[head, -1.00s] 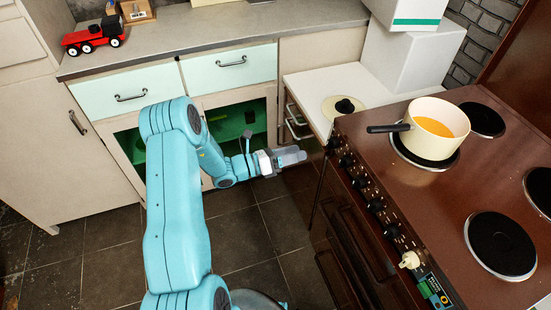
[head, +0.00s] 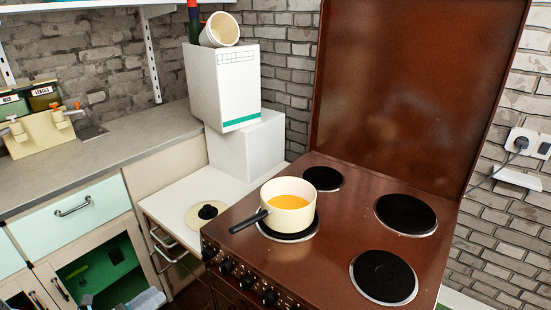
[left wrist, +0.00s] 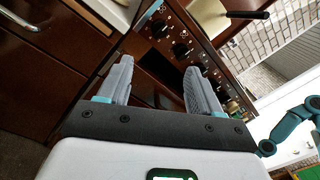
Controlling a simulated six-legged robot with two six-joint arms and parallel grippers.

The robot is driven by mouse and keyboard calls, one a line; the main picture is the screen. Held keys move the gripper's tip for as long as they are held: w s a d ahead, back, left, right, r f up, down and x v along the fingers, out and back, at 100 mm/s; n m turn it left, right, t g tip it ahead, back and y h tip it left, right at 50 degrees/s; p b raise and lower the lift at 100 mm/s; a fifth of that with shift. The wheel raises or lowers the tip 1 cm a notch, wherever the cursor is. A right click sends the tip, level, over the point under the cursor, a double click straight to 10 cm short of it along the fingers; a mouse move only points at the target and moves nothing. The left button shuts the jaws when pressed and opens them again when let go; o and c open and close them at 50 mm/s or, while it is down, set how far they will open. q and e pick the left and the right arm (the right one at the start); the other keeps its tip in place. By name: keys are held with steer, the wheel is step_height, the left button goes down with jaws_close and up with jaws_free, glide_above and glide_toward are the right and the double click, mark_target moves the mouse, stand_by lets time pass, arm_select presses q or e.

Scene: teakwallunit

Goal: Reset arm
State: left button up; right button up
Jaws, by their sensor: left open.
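My left gripper (head: 146,300) shows only in part at the bottom edge of the head view, in front of the lower cabinets. In the left wrist view my left gripper (left wrist: 160,88) has its two grey fingers spread apart with nothing between them. It points toward the brown stove front (left wrist: 165,65) with its row of dark knobs. Whether it touches the stove cannot be told, but no contact shows. My right gripper is in neither view. A blue arm link of mine shows at the right of the left wrist view.
A cream pot (head: 290,215) with orange contents sits on a burner of the brown stove (head: 345,225), handle toward the front left. A pot lid (head: 207,214) lies on the white counter. White boxes (head: 228,85) are stacked behind. A green-lined cabinet (head: 95,268) is at lower left.

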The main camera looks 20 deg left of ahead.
arm_select(q)
steer(key=s+d+f+m+g+h, duration=0.1)
steer(key=d+f+m+g+h, duration=0.1)
steer(key=d+f+m+g, duration=0.3)
steer(key=s+d+m+g+h, duration=0.1)
steer(key=d+g+h, duration=0.1)
steer(key=d, duration=0.6)
steer(key=s+d+f+m+g+y+p, duration=0.2)
steer(key=s+d+f+m+g+y, duration=0.35)
steer(key=m, duration=0.55)
steer(key=s+d+f+m+g+y+p, duration=0.2)
steer(key=s+d+f+m+g, duration=0.3)
steer(key=s+d+m, duration=0.5)
steer(key=w+m, duration=0.1)
steer(key=m, duration=0.2)
steer(key=w+d+r+m, duration=0.1)
steer(key=m, duration=0.2)
steer(key=w+d+m+t, duration=0.1)
steer(key=m, duration=0.1)
steer(key=shift+d+r+m+y, duration=0.1)
steer(key=shift+r+m+y, duration=0.25)
steer(key=shift+m, duration=0.05)
